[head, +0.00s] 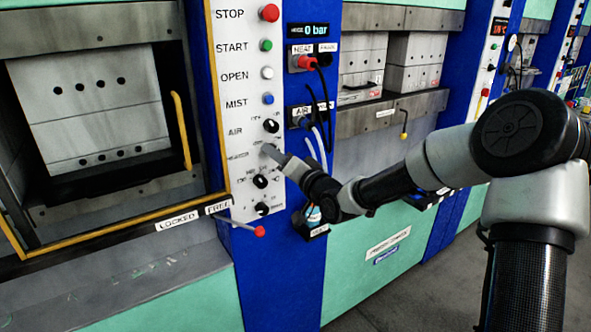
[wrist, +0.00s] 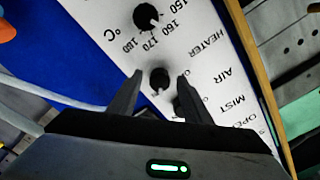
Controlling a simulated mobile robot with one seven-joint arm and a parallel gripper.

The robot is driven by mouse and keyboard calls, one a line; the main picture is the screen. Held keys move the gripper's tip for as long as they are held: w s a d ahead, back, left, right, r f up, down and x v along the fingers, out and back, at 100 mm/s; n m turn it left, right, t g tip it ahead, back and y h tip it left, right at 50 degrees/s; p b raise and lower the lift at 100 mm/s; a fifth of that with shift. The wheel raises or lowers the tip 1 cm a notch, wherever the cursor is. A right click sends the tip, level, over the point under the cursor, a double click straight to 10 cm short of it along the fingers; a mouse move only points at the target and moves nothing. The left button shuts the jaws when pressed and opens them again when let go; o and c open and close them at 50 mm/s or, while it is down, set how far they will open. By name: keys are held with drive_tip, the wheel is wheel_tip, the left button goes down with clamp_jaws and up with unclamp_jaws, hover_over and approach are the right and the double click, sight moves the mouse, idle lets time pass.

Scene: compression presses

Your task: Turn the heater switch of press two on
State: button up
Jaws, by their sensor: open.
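My gripper (head: 272,152) is at the white control panel (head: 220,100) of the nearest press, by the HEATER label, and covers the switch there in the head view. In the wrist view my gripper (wrist: 160,77) is open, with one finger on each side of a small black knob (wrist: 160,78), the heater switch. The knob shows between the fingertips; nothing is gripped, and I cannot tell whether the fingers touch it. The setting of its pointer is unclear. No press number is readable.
The AIR knob (head: 271,125) is just above, partly behind a finger in the wrist view. The temperature dial (head: 260,181) is just below. The STOP button (head: 269,13) tops the column. Cables (head: 318,135) hang to the right; a red-tipped lever (head: 259,231) sticks out below.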

drive_tip(key=v, duration=1.6)
drive_tip(key=shift+d+p, duration=0.2)
drive_tip(key=shift+p, duration=0.25)
drive_tip(key=shift+s, duration=0.15)
